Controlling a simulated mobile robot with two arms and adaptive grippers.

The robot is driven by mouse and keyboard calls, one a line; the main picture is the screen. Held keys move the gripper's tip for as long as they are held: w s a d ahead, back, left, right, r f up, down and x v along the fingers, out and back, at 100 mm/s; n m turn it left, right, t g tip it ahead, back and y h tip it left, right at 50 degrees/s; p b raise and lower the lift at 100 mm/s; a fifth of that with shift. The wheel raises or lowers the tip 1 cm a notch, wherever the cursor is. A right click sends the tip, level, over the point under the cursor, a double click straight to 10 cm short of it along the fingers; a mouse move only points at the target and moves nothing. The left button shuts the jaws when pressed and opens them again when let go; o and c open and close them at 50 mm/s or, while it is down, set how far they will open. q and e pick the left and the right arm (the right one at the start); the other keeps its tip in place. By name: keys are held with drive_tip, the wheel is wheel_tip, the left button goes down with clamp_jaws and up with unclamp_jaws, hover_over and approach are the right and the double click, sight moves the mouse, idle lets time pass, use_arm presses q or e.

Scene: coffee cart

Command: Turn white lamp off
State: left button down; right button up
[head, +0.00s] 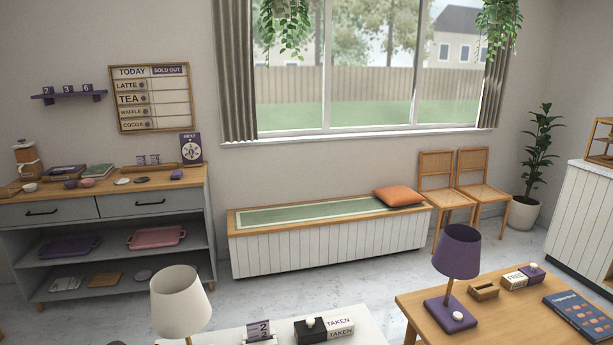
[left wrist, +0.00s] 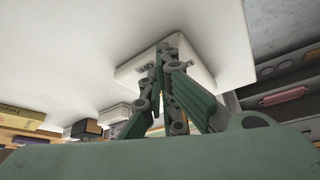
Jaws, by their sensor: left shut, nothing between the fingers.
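The white lamp (head: 180,300) stands at the bottom left of the head view, its cream shade upright; its lower part is cut off by the frame edge. I cannot tell whether it is lit. In the left wrist view a white square plate (left wrist: 203,72), likely the lamp's base, lies on the white tabletop (left wrist: 70,60). My left gripper (left wrist: 163,50) is shut and empty, its fingertips in front of that plate; I cannot tell whether they touch it. My right gripper is in neither view.
On the white table, a taken sign (head: 338,328) and a number stand (head: 259,332) are right of the lamp. A purple lamp (head: 458,255) stands on the wooden table (head: 420,297). A grey shelf unit (head: 110,205) and a bench (head: 330,243) stand behind.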

use_arm(q)
drive_tip(key=shift+w+d, duration=0.1)
drive_tip(key=shift+w, duration=0.05)
drive_tip(key=shift+w, duration=0.25)
idle(0.3)
drive_tip(key=shift+d+r, duration=0.1)
drive_tip(key=shift+r, duration=0.05)
drive_tip(key=shift+p, duration=0.35)
drive_tip(key=shift+d+r+p, duration=0.1)
drive_tip(key=shift+d+p, duration=0.05)
drive_tip(key=shift+p, duration=0.4)
drive_tip(key=shift+s+p, duration=0.25)
drive_tip(key=shift+p, duration=0.3)
drive_tip(key=r+p, duration=0.2)
drive_tip(key=p, duration=0.1)
drive_tip(key=r+p, duration=0.3)
drive_tip(key=shift+s+a+r, duration=0.15)
drive_tip(key=shift+a+r, duration=0.05)
drive_tip(key=shift+r, duration=0.1)
